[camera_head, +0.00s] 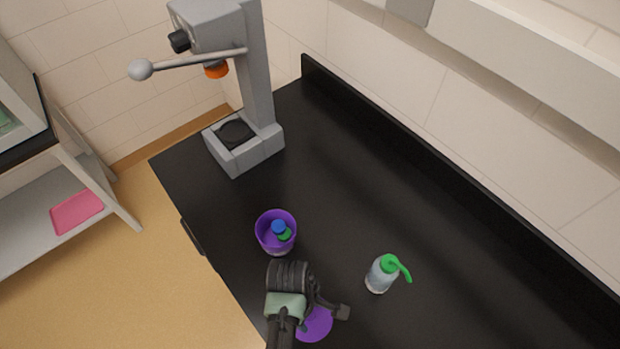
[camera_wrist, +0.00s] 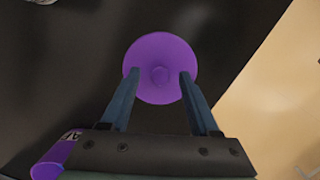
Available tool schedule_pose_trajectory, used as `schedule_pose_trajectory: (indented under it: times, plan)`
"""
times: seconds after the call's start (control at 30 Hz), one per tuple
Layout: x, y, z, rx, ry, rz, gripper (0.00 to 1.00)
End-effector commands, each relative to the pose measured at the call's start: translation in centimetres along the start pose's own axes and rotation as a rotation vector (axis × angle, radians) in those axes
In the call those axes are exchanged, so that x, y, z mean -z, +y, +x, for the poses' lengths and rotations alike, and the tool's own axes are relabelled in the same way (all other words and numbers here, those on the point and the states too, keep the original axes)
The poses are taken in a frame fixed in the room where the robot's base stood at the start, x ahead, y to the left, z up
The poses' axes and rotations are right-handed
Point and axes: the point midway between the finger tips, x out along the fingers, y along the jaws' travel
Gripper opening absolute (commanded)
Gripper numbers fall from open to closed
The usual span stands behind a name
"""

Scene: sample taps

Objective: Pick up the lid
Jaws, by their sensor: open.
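The lid is a flat purple disc (camera_head: 318,325) with a small round knob in its middle, on the black counter near the front edge. In the wrist view the lid (camera_wrist: 160,48) lies ahead of my gripper (camera_wrist: 158,76). Its two fingers are open and apart, with the knob between their tips as seen from the wrist; I cannot tell how far above the lid they are. In the head view my gripper (camera_head: 328,308) partly covers the lid. A purple cup (camera_head: 263,240) stands just beyond my gripper with a blue and a green item inside.
A clear bottle with a green pump top (camera_head: 380,277) stands on the black counter (camera_head: 330,180) to the right. A grey press-like machine with a lever (camera_head: 258,90) stands at the far end. A raised black edge runs along the wall. The counter's middle is clear.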

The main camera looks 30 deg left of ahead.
Motion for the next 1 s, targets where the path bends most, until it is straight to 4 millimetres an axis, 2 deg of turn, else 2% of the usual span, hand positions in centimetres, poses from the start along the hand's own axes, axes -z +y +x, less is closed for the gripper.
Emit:
schedule_pose_trajectory:
  times: [0.27,0.6,0.63,1.0]
  plan:
    - [0.01,0.02,0.34,-0.001,0.001,0.001,0.62]
    - [0.01,0.01,0.31,-0.001,0.000,0.000,0.03]
    - [0.01,0.01,0.31,-0.001,0.000,0.000,0.00]
    - [0.01,0.01,0.24,-0.001,0.000,0.000,0.00]
